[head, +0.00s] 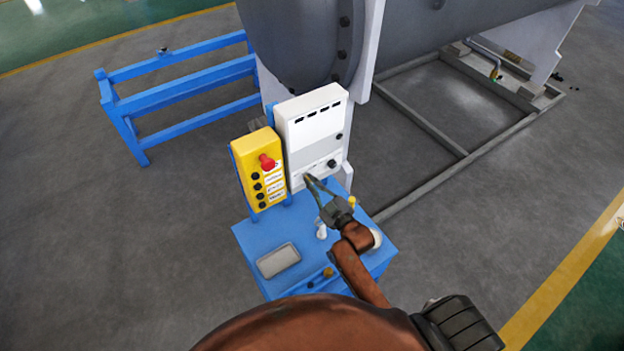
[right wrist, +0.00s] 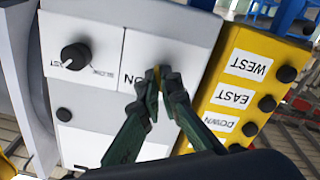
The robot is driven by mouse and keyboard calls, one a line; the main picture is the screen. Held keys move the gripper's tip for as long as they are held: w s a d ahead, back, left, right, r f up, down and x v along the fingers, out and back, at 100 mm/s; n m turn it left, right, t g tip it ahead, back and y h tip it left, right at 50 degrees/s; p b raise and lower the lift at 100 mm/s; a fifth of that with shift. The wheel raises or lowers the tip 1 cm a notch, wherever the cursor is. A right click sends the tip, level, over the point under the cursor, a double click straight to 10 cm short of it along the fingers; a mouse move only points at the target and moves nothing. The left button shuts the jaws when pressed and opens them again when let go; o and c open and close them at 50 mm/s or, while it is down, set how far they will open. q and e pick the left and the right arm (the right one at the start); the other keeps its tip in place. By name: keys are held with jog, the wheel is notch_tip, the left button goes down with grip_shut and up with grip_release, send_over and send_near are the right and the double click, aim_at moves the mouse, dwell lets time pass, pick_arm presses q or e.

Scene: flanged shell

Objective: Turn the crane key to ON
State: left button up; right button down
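The white control box (head: 316,112) stands upright on the blue cabinet. My right gripper (head: 308,179) reaches to the lower left of its face. In the right wrist view, the picture is upside down and the fingertips (right wrist: 161,80) meet closely at the white label panel (right wrist: 185,42) beside the letters ON. A small brass-coloured piece, apparently the crane key (right wrist: 157,73), shows between the tips. The fingers hide most of it, so its exact angle cannot be told. My left gripper is not in view.
A yellow button box (head: 246,172) with a red button (head: 267,162) stands close left of the white box. A black knob (head: 332,163) is on the white box. The blue cabinet (head: 250,240) carries a grey tray (head: 278,260). A blue rail (head: 180,88) stands behind left.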

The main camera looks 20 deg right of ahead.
jog(key=shift+m+p, duration=3.8)
jog(key=shift+m, duration=3.5)
jog(key=c, duration=2.2)
grip_release()
jog(key=shift+o, duration=0.2)
